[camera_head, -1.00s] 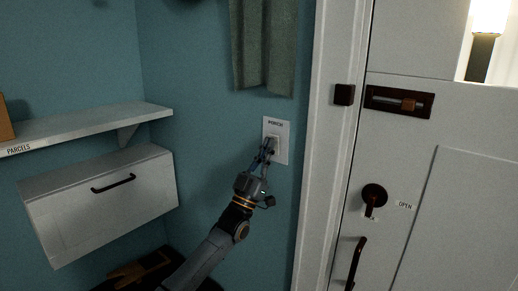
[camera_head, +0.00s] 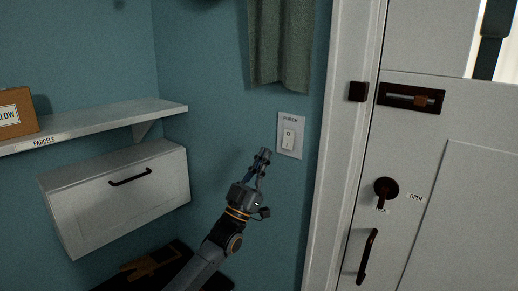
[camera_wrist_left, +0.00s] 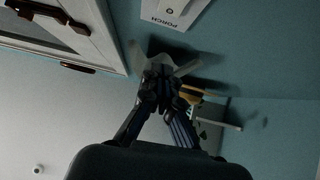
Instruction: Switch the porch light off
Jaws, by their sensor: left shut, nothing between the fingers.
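The white PORCH switch plate (camera_head: 291,135) is on the blue wall beside the door frame. Its rocker (camera_head: 288,140) is uncovered. The plate also shows at the top of the left wrist view (camera_wrist_left: 172,12), partly cut off. My left gripper (camera_head: 264,153) is shut and empty, below and left of the plate, apart from the rocker. Its fingers also show in the left wrist view (camera_wrist_left: 160,80). The porch lamp (camera_head: 491,42), behind the door's glass at the upper right, is dark. My right gripper is not in view.
A green cloth (camera_head: 281,45) hangs above the switch. A PARCELS shelf (camera_head: 100,124) with a cardboard box (camera_head: 16,112) and a white cabinet (camera_head: 120,195) are at left.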

